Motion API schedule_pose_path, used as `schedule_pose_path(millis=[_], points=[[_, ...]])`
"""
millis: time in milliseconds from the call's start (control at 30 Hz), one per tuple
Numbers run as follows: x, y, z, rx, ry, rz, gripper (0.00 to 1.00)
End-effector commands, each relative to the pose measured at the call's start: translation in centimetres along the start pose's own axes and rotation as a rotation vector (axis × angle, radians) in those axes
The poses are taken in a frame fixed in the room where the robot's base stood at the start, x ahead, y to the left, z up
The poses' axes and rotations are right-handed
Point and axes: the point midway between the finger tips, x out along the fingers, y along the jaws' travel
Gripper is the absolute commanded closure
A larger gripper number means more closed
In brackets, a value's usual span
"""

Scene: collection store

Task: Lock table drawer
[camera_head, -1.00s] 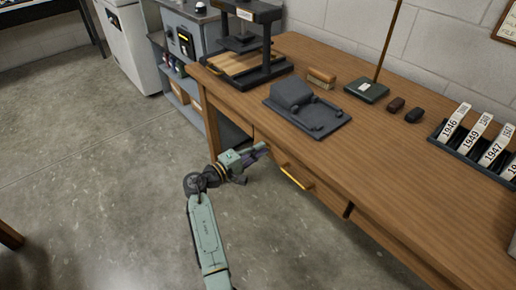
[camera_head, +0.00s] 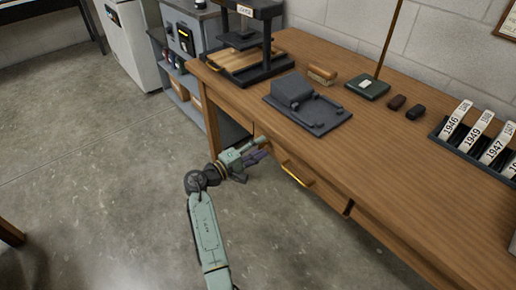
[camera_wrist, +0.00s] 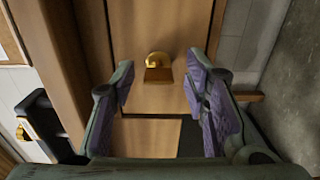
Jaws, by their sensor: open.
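The wooden table (camera_head: 400,185) has a drawer front under its top with a long brass handle (camera_head: 297,175). My gripper (camera_head: 266,149) is beside the table front, left of that handle. In the wrist view my gripper (camera_wrist: 160,74) is open, with its two purple-padded fingers apart. Between and beyond the fingertips is a small brass piece (camera_wrist: 156,63) on the wooden front (camera_wrist: 160,25), with a rounded base and a flat tab, like a key or turn knob. The fingers appear clear of it. This piece is hidden by my gripper in the head view.
On the table stand a black press (camera_head: 265,50), a dark grey block on a plate (camera_head: 295,95), a brush (camera_head: 323,73), a green box (camera_head: 367,87) and a rack of year labels (camera_head: 480,160). Grey shelving (camera_head: 180,50) is behind at left. The floor (camera_head: 100,190) at left is clear.

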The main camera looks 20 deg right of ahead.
Motion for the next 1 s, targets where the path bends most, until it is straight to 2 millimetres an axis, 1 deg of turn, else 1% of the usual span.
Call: schedule_pose_path(millis=[67,167,267,400,600,700,800,1000], points=[[-0.4,0.0,0.0,0.000,0.001,0.001,0.58],[-1.6,0.0,-0.1,0.000,0.004,0.001,0.58],[-3.6,0.0,-0.1,0.000,0.005,0.000,0.58],[-6.7,0.0,-0.1,-0.001,0.006,0.000,0.58],[-10.3,-0.1,-0.1,-0.001,0.004,0.000,0.58],[-11.3,-0.1,-0.1,-0.002,0.003,-0.001,0.58],[-11.9,-0.1,0.0,-0.001,0.001,-0.001,0.58],[-12.1,-0.1,0.0,-0.001,0.001,-0.001,0.58]])
